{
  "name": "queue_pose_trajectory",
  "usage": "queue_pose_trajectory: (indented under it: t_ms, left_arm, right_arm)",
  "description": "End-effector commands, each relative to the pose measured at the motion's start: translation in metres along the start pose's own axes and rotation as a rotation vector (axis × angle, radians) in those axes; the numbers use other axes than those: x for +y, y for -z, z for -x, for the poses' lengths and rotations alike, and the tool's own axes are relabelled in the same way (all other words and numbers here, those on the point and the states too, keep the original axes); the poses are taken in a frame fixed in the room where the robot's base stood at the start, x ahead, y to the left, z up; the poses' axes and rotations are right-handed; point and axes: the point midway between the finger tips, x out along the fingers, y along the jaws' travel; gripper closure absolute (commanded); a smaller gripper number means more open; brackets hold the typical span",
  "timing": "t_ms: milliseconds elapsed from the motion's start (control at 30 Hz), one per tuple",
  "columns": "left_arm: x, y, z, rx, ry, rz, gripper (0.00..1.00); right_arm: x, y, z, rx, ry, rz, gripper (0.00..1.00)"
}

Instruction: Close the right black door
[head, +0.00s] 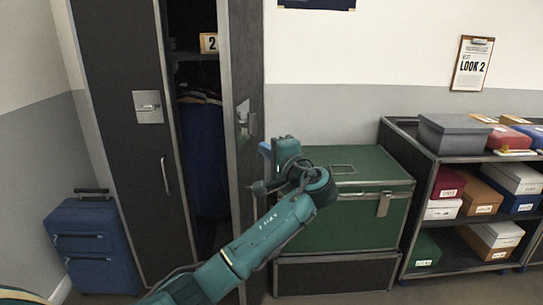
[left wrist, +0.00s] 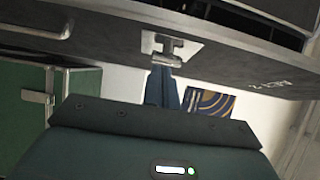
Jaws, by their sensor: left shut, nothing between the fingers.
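The right black door (head: 234,165) of the wardrobe stands partly open, showing a dark interior beside it. Its metal latch plate and handle (head: 245,118) face right, and the latch also shows near the top of the left wrist view (left wrist: 168,48). My left gripper (head: 266,149) is shut and empty, just right of the door's outer face and slightly below the latch. In the left wrist view its blue fingers (left wrist: 161,86) appear close to the latch; I cannot tell whether they touch. The left black door (head: 125,130) looks closed. My right gripper is not in view.
A green trunk (head: 350,205) on a dark base stands right of the wardrobe, behind my left arm. A shelf rack (head: 425,180) with several boxes is farther right. A blue suitcase (head: 90,240) stands at the left. Dark clothes (head: 203,155) hang inside the opening.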

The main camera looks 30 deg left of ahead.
Motion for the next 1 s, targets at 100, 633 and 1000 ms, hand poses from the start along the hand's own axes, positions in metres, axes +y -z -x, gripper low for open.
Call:
queue_pose_trajectory:
  t_ms: [100,633,1000]
  left_arm:
    - [-0.001,-0.001,-0.028,-0.003,0.001,-0.001,1.0]
    - [0.001,-0.028,-0.075,0.003,-0.001,0.001,1.0]
    - [0.001,-0.029,-0.076,0.006,-0.001,0.001,1.0]
  right_arm:
    - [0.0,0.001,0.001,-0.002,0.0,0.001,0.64]
    - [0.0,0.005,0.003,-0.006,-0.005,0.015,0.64]
    - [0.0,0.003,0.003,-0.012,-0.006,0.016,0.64]
